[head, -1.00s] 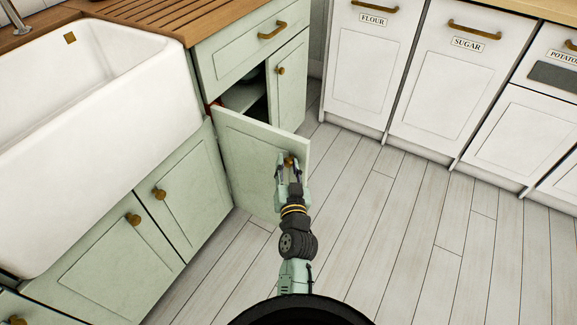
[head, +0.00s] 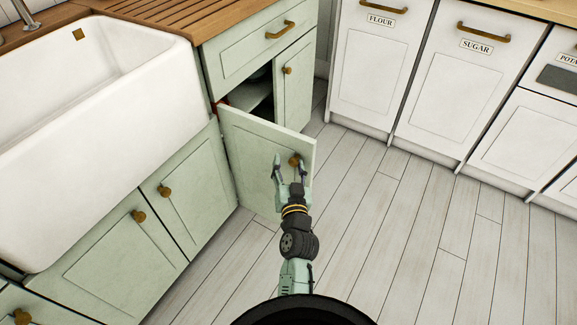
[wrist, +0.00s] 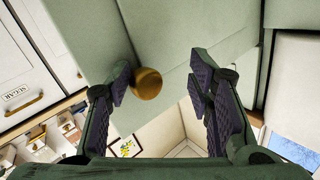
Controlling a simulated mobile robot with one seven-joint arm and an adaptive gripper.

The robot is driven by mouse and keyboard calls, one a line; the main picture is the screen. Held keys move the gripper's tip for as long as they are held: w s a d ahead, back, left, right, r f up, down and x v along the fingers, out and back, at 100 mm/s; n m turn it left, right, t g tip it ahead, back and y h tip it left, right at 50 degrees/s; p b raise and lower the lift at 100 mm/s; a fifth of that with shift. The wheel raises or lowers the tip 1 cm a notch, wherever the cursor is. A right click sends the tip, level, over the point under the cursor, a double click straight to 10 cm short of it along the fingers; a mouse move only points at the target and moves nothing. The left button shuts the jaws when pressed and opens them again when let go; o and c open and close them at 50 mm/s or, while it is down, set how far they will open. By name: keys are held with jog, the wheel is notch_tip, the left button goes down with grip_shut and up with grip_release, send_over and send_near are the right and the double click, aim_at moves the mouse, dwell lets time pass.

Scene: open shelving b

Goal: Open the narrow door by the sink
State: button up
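The narrow pale green door (head: 262,160) beside the sink (head: 95,130) stands swung out from its cabinet, with a dark gap and a shelf showing behind it. Its round brass knob (head: 295,160) is near the free edge. My gripper (head: 290,168) is in front of the door with its fingers spread apart. In the wrist view the knob (wrist: 147,83) is beside the left finger, not between closed fingers; whether it touches that finger I cannot tell. The space between the fingers (wrist: 165,90) is otherwise empty.
A second narrow door (head: 293,85) right of the opening is closed, below a drawer (head: 262,45). Two closed doors (head: 150,225) are under the sink. White flour and sugar cabinets (head: 445,85) stand at the back right. The plank floor (head: 400,240) is clear.

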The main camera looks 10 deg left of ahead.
notch_tip(320, 180, up, 10)
jog(key=shift+r, duration=0.1)
dwell(0.6)
